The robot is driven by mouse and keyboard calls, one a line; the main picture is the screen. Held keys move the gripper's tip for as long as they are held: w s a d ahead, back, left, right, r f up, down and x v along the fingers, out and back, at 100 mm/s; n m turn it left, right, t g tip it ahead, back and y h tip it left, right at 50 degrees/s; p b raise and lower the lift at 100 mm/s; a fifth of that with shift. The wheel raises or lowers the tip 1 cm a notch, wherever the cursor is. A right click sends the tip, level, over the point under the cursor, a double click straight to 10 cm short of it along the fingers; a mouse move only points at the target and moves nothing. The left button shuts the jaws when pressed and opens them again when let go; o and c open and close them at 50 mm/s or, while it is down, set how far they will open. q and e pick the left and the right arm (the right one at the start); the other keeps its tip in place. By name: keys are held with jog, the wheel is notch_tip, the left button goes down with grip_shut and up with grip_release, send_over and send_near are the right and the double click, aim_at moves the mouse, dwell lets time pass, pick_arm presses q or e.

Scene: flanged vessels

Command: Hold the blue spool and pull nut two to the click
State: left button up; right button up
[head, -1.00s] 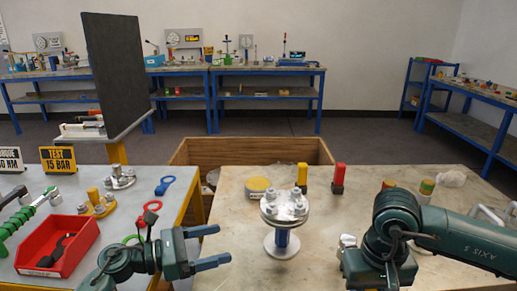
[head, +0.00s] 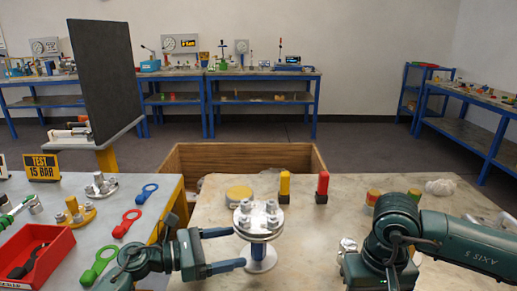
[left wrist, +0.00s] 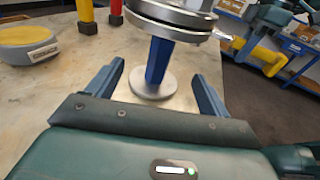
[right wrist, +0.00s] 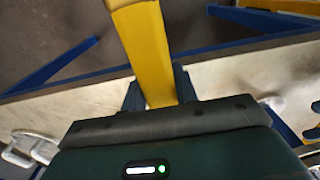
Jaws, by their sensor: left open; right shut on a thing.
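The blue spool (head: 258,252) stands upright on the right-hand table, with a round base and a grey flange (head: 258,222) carrying several nuts and bolts on top. I cannot tell which nut is number two. My left gripper (head: 238,247) is open beside the spool, below the flange. In the left wrist view the spool's blue post (left wrist: 159,62) stands ahead, between the lines of the open fingers (left wrist: 160,80). My right gripper (right wrist: 158,90) is shut on a yellow tool (right wrist: 143,45). Its working end is out of view in the right wrist view.
Yellow (head: 284,186) and red (head: 322,187) posts and a yellow-topped round tin (head: 239,196) stand behind the spool. The left table holds a red bin (head: 40,255), ring spanners (head: 127,222) and a TEST 15 BAR sign (head: 42,167). A wooden crate (head: 240,158) lies beyond.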

aim_at(254, 257)
pick_arm(q)
jog(key=b+x, duration=0.1)
jog(key=x, duration=0.3)
jog(key=shift+w+d+f, duration=0.1)
jog(key=shift+d, duration=0.2)
pick_arm(e)
jog(key=shift+f, duration=0.45)
pick_arm(q)
jog(key=shift+b+x, duration=0.3)
jog(key=shift+x, duration=0.6)
pick_arm(e)
jog(key=shift+f, duration=0.25)
pick_arm(q)
jog(key=c, duration=1.4)
jog(key=shift+c, duration=0.3)
